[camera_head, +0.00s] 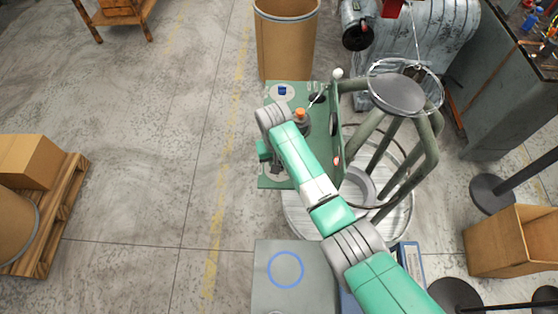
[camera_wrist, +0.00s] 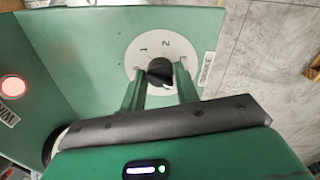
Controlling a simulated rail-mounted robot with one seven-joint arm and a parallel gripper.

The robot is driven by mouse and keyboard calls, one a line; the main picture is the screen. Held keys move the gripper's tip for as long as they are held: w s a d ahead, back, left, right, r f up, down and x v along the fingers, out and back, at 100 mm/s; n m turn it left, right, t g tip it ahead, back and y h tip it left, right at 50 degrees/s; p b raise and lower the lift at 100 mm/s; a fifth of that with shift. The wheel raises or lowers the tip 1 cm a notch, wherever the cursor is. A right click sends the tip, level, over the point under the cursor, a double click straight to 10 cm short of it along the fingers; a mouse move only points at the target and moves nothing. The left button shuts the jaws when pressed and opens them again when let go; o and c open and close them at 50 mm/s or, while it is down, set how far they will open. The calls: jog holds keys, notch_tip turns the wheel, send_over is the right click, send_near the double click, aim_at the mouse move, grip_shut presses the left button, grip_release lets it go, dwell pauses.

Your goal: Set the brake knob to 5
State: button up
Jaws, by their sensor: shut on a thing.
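In the wrist view a black knob (camera_wrist: 160,70) sits on a round white dial (camera_wrist: 140,53) on a green panel (camera_wrist: 100,45). A label beside the dial (camera_wrist: 208,68) is too small to read. My gripper (camera_wrist: 160,80) is shut on the black knob, one finger on each side. In the head view my gripper (camera_head: 275,164) is at the panel's near end, covering most of that dial (camera_head: 278,177).
The panel (camera_head: 266,183) also carries a blue knob (camera_head: 282,90) and an orange knob (camera_head: 300,114). A red-lit button (camera_wrist: 13,86) is on the adjoining green face. A tubular stand (camera_head: 413,170) with a round plate stands right of the panel.

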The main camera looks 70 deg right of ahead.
jog(key=shift+r, duration=0.1)
jog(key=m+p, duration=0.2)
jog(key=m, duration=0.2)
jog(key=m+p, duration=0.1)
jog(key=m, duration=0.5)
jog(key=shift+y, duration=0.3)
jog(key=shift+d, duration=0.1)
dwell(0.4)
jog(key=o, duration=1)
jog(key=shift+c, duration=0.2)
jog(key=r, duration=0.2)
jog(key=r+p, duration=0.1)
jog(key=r, duration=0.2)
jog(key=r+p, duration=0.1)
jog(key=r, duration=0.1)
jog(key=shift+w+r, duration=0.25)
jog(key=shift+r, duration=0.1)
